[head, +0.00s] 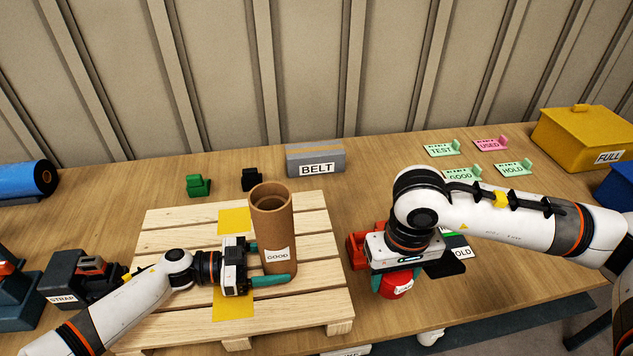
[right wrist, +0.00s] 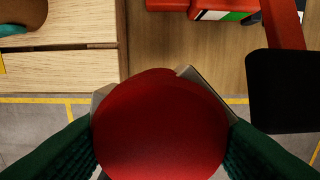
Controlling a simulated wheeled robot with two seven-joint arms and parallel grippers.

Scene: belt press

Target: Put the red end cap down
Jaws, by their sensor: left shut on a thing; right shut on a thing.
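The red end cap (head: 397,288) is in my right gripper (head: 396,270), near the table's front edge, right of the pallet. In the right wrist view the cap (right wrist: 160,125) shows as a round red face between green finger pads, with the table edge and floor behind it. It looks held above the table; the exact gap cannot be told. My left gripper (head: 268,264) is shut on an upright cardboard tube (head: 272,225) labelled GOOD, over the wooden pallet. The tube's top is open and uncapped.
The wooden pallet (head: 165,240) carries yellow patches. A red holder (head: 355,248) sits partly hidden behind my right gripper. A grey BELT block (head: 316,160), green block (head: 198,185) and black block (head: 251,179) stand behind the pallet. A yellow FULL box (head: 585,138) is at back right.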

